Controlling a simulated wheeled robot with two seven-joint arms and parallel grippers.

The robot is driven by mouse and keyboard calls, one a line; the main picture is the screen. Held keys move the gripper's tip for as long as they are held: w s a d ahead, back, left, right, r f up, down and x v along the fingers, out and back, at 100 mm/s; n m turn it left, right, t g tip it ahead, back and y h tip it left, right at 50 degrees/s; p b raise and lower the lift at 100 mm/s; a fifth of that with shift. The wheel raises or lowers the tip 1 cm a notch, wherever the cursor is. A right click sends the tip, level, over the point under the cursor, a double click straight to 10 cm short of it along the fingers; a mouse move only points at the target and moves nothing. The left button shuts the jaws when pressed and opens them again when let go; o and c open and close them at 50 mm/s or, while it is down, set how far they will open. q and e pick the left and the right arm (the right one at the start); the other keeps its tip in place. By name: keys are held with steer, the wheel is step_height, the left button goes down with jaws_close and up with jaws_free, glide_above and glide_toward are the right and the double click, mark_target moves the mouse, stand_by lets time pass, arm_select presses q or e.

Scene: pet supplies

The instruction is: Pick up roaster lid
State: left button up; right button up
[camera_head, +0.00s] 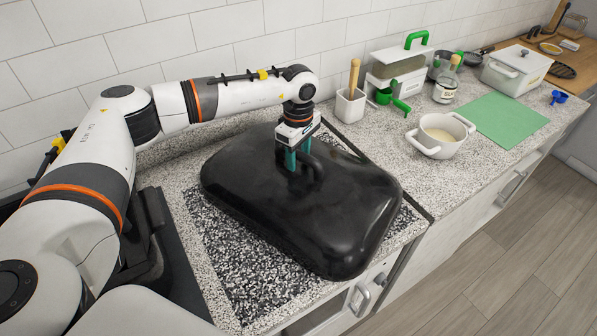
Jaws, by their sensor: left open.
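The roaster lid (300,215) is a large glossy black dome with rounded corners, lying on the counter in the middle of the view. Its dark loop handle (315,170) rises from the upper middle of the lid. My left gripper (297,163) points down over the lid, with its teal fingers open at the handle. I cannot tell whether the fingers touch the handle, as it is partly hidden behind them. Whether a roaster pan is under the lid is hidden. My right gripper is not in view.
The lid rests over a black-and-white speckled mat (230,262). To the right stand a white holder (350,106), a white two-handled pot (440,135), a green mat (505,120) and a lidded white container (515,70). A tiled wall (200,40) runs behind. The counter's front edge is at right.

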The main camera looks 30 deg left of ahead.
arm_select(q)
jaws_close()
stand_by(1.2)
steer(key=shift+w+r, duration=0.1)
steer(key=shift+r, duration=0.05)
